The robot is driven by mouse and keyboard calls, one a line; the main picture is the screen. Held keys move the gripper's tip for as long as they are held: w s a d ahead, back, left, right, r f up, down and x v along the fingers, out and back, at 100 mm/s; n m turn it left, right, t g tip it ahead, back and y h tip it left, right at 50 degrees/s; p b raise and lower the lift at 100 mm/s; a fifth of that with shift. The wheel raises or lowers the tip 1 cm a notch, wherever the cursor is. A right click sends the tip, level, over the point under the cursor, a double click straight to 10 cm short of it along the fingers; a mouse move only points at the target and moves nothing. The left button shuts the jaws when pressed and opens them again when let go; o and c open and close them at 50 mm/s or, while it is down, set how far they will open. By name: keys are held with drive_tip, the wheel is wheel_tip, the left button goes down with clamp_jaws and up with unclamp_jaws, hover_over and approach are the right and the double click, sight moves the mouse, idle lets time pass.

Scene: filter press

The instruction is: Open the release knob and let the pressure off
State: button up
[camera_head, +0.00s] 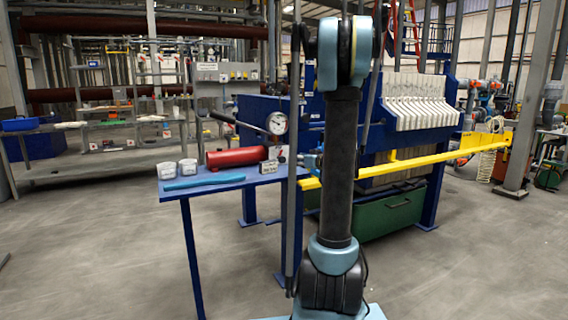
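A red cylinder (237,157), which looks like a hand pump body, lies on a blue side table (210,189). A round white dial gauge (277,122) stands above its right end; its reading is too small to tell. A dark lever (236,122) slants up to the left from near the gauge. My arm stands upright in the middle of the view, and my gripper is not in view.
The blue filter press (378,140) with white plates (414,103) stands behind. A yellow rail (430,158) juts right above a green bin (386,213). Grey floor is clear in front.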

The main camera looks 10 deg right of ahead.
sight(283, 159)
drive_tip(key=s+d+r+n+g+h, duration=0.1)
drive_tip(key=s+r+g, duration=0.1)
drive_tip(key=s+r, duration=0.2)
drive_tip(key=x, duration=1.7)
drive_tip(key=shift+w+d+f, duration=0.15)
drive_tip(key=shift+w+f, duration=0.1)
drive_tip(key=shift+w, duration=0.05)
drive_tip(key=c, duration=0.8)
